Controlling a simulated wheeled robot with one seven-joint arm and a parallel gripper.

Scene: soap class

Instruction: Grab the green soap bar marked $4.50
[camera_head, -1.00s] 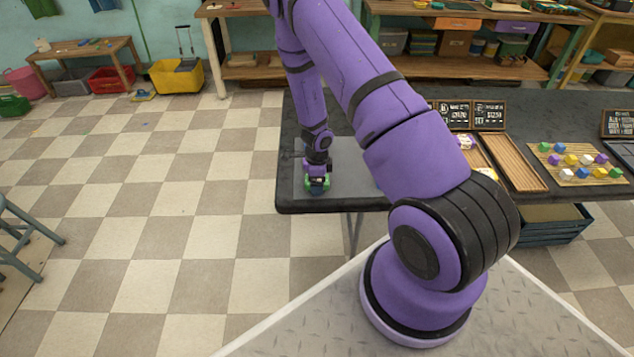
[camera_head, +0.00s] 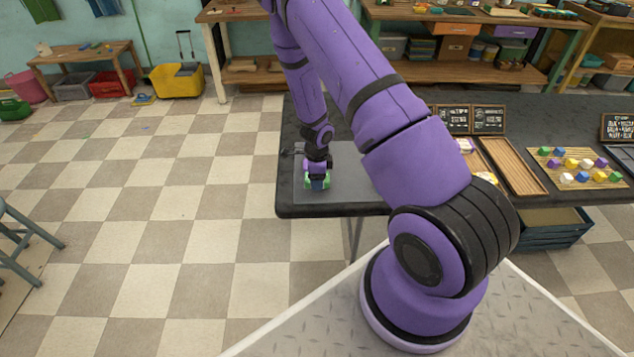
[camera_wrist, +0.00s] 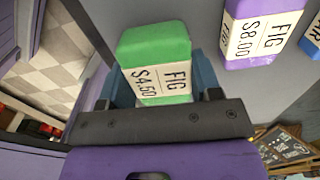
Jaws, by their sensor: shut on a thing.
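The green soap bar (camera_wrist: 153,45) has a cream band reading "FIG $4.50" and sits between my gripper's fingers in the wrist view. My gripper (camera_wrist: 160,88) is shut on it, with blue-grey fingers on both sides. In the head view my gripper (camera_head: 317,183) is low over the grey mat at the table's left end, and green (camera_head: 308,181) shows around the fingers. I cannot tell whether the bar touches the mat.
A purple soap bar (camera_wrist: 249,30) marked "FIG $8.00" lies beside the green one, and a blue bar (camera_wrist: 312,40) shows at the edge. The dark table (camera_head: 560,115) also holds price boards (camera_head: 472,119), a wooden tray (camera_head: 514,165) and a board of coloured cubes (camera_head: 546,155).

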